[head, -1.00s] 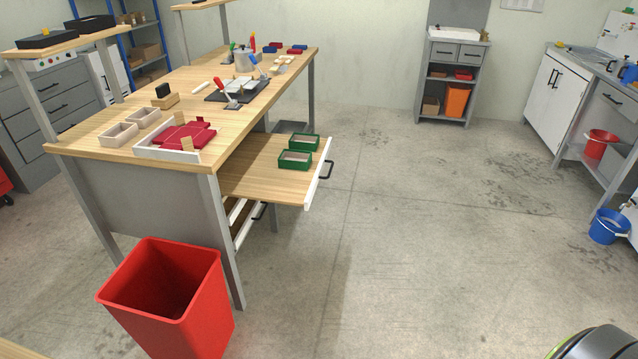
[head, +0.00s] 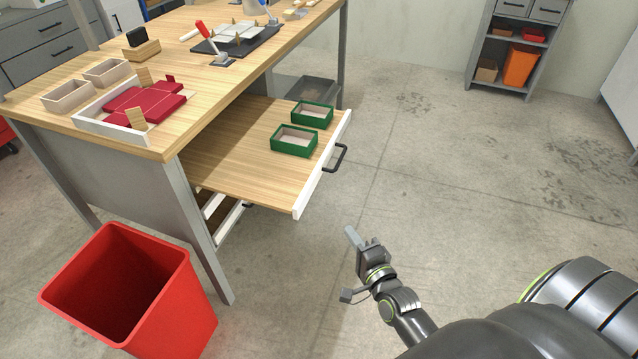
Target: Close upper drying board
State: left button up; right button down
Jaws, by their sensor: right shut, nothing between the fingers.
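The upper drying board (head: 240,161) is a pale wooden pull-out shelf with a white front edge. It stands pulled out from under the workbench top. A dark handle (head: 340,158) is on its front. Two green boxes (head: 294,140) with pale insides sit on the board near its front. My right gripper (head: 352,238) is shut and empty, over the floor to the lower right of the board, apart from the handle. My left gripper is not in view.
The workbench (head: 165,145) carries a white tray (head: 110,127) with red card pieces, small boxes and a dark clamp plate (head: 238,36). A red bin (head: 125,290) stands at the front left. A lower board with a dark handle shows beneath. Floor to the right is clear.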

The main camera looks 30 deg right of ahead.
jog(key=r, duration=0.1)
jog(key=p, duration=0.2)
send_near(311, 188)
jog(key=w+d, duration=0.3)
jog(key=shift+w+a+f+p, duration=0.1)
jog(key=shift+w+a+p, duration=0.4)
jog(key=shift+w+a, duration=0.55)
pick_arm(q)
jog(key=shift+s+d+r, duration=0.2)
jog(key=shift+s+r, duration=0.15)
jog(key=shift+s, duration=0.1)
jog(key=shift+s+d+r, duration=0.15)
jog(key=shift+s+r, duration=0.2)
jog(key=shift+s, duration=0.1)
pick_arm(e)
jog(key=shift+w, duration=0.4)
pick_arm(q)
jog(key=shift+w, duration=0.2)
pick_arm(e)
jog(key=shift+a, duration=0.1)
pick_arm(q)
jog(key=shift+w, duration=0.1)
pick_arm(e)
jog(key=shift+w, duration=0.1)
